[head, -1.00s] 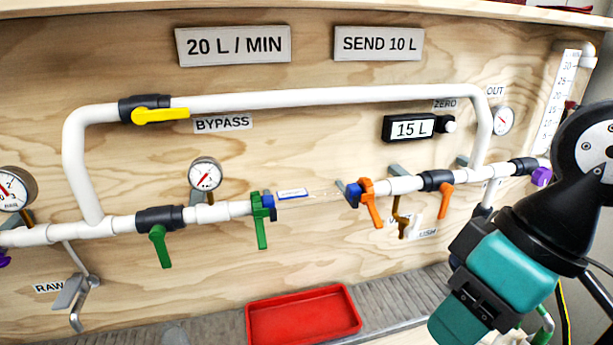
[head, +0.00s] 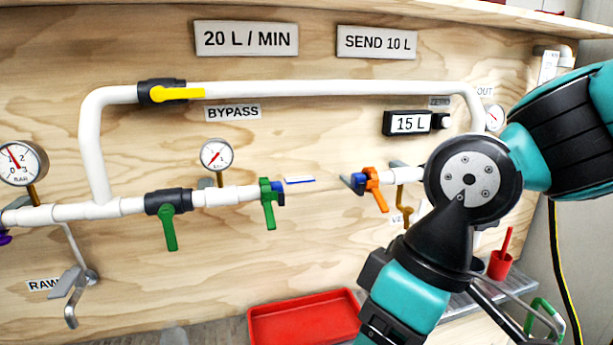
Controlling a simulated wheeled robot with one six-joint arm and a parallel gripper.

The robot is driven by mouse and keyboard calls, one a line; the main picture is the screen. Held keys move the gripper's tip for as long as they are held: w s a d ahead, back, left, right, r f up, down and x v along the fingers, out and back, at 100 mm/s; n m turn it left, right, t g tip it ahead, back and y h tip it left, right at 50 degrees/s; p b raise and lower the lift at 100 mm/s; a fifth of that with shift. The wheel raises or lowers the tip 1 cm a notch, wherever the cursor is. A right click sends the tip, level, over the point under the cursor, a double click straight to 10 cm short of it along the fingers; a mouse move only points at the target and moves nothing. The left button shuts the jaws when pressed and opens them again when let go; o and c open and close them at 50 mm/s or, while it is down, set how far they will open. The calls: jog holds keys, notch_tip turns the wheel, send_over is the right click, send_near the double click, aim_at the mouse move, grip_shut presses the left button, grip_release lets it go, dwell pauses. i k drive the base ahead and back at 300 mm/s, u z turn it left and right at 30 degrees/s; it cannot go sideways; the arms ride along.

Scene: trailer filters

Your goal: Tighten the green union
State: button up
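The green union (head: 271,204) sits on the white pipe left of the middle of the board, its lever pointing down. A blue end cap shows beside it. To its right is a nearly clear tube with a blue-and-white label (head: 299,180), whose outline is hard to see. The orange union (head: 373,190) is at the tube's other end. My arm crosses the right side of the view, right of and below the green union and apart from it. My gripper is not visible; the arm runs out of the bottom of the picture.
The yellow bypass handle (head: 177,94) is above. A red tray (head: 305,318) lies below. A red cup (head: 500,263) stands at the right. The board just below the green union is clear.

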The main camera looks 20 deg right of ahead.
aim_at(267, 197)
jog(key=k, duration=1.2)
jog(key=z, duration=0.55)
jog(key=i, duration=1.45)
jog(key=u, duration=0.6)
